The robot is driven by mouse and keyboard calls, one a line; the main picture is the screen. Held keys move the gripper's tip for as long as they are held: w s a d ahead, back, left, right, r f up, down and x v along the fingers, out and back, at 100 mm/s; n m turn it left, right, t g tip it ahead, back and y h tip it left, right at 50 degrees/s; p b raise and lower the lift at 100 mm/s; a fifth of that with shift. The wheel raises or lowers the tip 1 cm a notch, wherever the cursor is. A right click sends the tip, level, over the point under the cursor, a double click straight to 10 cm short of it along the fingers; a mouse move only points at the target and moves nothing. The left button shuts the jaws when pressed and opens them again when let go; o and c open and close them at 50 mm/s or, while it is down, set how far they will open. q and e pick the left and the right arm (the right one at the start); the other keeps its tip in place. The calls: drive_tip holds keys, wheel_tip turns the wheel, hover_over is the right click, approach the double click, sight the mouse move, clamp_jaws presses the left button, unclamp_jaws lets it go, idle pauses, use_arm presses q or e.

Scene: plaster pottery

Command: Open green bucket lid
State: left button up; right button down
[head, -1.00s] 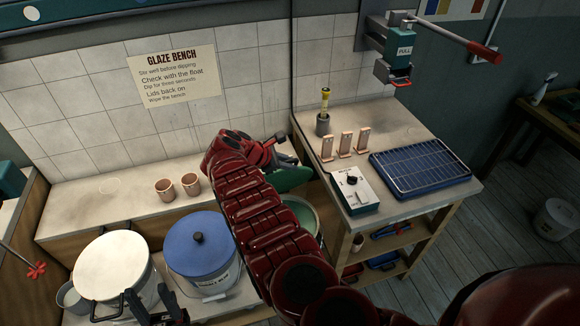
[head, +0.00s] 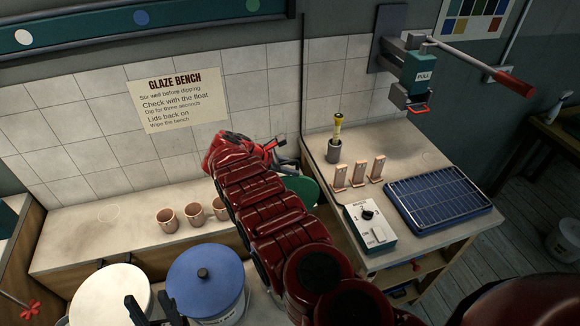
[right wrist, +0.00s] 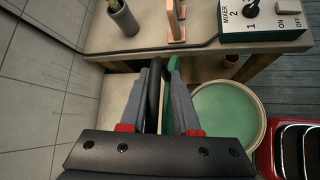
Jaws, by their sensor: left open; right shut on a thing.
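The green lid (head: 304,189) is off its bucket. It hangs steeply tilted from my right gripper (head: 278,150), partly hidden behind my right arm. In the right wrist view my right gripper (right wrist: 158,92) is shut on the lid's dark handle, and the lid (right wrist: 174,95) shows nearly edge-on. The green bucket (right wrist: 228,112) stands uncovered to the right and below in that view, with pale green inside. In the head view my arm hides the bucket. My left gripper (head: 150,312) is open and empty at the bottom edge, between the white and blue lids.
A white-lidded bucket (head: 110,296) and a blue-lidded bucket (head: 205,280) stand at lower left. Several mugs (head: 167,220) sit on the ledge behind. The right bench holds a mixer box (head: 370,228), a blue rack tray (head: 438,198) and upright copper-coloured pieces (head: 358,174).

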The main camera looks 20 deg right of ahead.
drive_tip(key=c, duration=0.9)
unclamp_jaws()
drive_tip(key=shift+d, duration=0.1)
drive_tip(key=shift+c, duration=0.2)
drive_tip(key=shift+o, duration=0.3)
drive_tip(key=shift+w+d, duration=0.1)
drive_tip(key=shift+w, duration=0.05)
drive_tip(key=shift+a+r, duration=0.3)
drive_tip(key=shift+a, duration=0.15)
drive_tip(key=b+v, duration=0.1)
drive_tip(key=v, duration=1.5)
drive_tip(key=shift+s+b, duration=0.2)
drive_tip(key=shift+b, duration=0.2)
